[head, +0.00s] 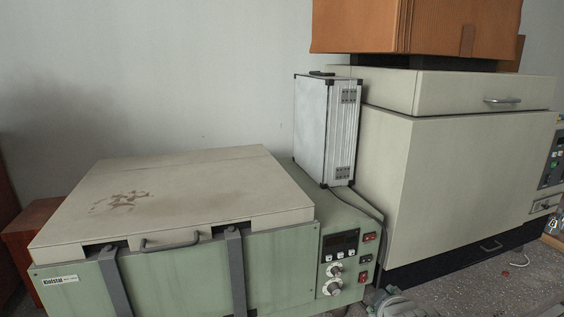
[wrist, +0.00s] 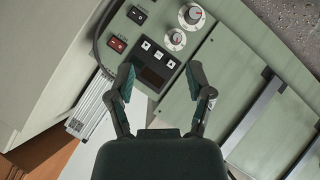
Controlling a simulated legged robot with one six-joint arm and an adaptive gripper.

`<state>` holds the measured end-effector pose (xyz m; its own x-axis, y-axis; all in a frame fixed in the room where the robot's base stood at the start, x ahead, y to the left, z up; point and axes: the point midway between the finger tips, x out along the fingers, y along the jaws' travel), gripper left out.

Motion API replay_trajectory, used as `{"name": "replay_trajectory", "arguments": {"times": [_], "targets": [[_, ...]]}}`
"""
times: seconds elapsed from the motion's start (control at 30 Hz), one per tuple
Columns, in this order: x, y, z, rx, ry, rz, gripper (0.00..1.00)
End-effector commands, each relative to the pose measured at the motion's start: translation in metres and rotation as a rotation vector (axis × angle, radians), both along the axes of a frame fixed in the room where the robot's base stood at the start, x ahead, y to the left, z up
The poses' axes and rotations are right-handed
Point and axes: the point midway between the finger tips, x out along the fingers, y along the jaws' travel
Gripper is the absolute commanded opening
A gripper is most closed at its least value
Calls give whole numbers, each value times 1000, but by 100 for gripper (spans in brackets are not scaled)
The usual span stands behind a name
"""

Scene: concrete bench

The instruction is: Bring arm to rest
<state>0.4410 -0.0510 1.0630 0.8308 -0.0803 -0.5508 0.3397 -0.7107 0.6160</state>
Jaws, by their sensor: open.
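My gripper (wrist: 160,80) shows in the wrist view with its two dark fingers spread apart and nothing between them. Beyond the fingers is the control panel (wrist: 157,64) of the green machine, with switches and knobs. I cannot tell how far the fingertips are from the panel. In the head view the gripper's fingers cannot be made out. A grey rounded part (head: 395,303) shows at the bottom edge there; I cannot tell if it is part of my arm.
The green machine (head: 180,278) with a cream lid (head: 180,195) stands at left. A silver case (head: 326,130) stands upright behind its panel. A large cream cabinet (head: 460,165) stands at right with an orange-brown box (head: 430,25) on top.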

Motion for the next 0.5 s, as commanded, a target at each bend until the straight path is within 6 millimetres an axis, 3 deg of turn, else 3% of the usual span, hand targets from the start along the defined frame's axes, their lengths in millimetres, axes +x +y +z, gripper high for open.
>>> {"name": "replay_trajectory", "arguments": {"times": [0.2,0.5], "targets": [[-64,14,26,229,145,-215,67],[-163,43,41,519,365,-465,67]]}}
